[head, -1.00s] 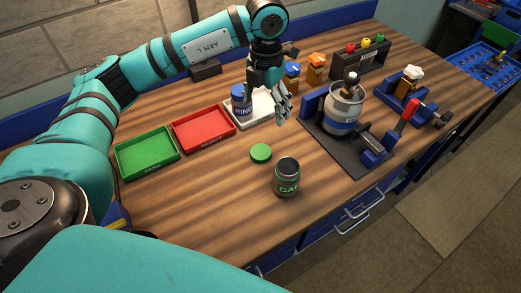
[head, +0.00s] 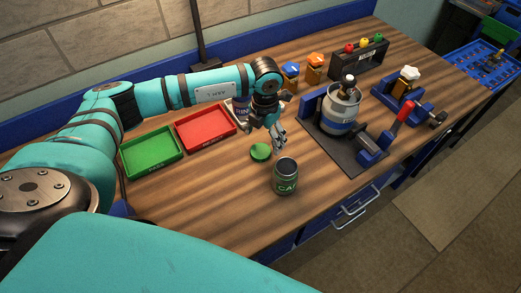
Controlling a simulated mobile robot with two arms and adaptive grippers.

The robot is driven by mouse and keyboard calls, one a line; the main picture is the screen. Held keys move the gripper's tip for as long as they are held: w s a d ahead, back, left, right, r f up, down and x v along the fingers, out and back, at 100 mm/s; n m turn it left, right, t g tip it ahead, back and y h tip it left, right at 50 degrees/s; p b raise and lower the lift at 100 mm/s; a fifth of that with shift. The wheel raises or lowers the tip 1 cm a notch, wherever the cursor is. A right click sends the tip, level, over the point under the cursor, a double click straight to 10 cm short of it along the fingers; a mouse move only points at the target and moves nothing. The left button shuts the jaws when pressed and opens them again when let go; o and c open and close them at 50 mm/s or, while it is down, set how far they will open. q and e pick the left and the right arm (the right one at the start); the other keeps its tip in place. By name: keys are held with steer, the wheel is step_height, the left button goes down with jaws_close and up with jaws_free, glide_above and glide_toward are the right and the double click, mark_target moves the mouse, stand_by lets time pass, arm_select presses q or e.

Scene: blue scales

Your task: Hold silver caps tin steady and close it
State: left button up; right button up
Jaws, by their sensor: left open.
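The open tin (head: 286,178) stands upright at the front middle of the bench. It looks dark green with a silver-grey rim, and its label begins "CA". Its round green lid (head: 260,152) lies flat on the wood just behind and left of it. My left gripper (head: 279,146) is open and empty, pointing down just behind the tin and to the right of the lid. It appears apart from both. My right gripper is out of view.
A green PASS tray (head: 150,171) and a red REJECT tray (head: 232,133) lie to the left. A clamp fixture holding a metal canister (head: 341,112) stands to the right. The front-left wood is clear.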

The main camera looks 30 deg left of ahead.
mark_target(263, 148)
arm_select(q)
steer(key=shift+f, duration=0.15)
steer(key=f+p, duration=0.1)
steer(key=f, duration=0.2)
steer(key=f+p, duration=0.1)
steer(key=shift+a+f+p, duration=0.15)
steer(key=shift+a+p, duration=0.1)
steer(key=shift+p, duration=0.1)
steer(key=shift+f, duration=0.3)
steer(key=shift+c, duration=0.2)
steer(key=c, duration=0.9)
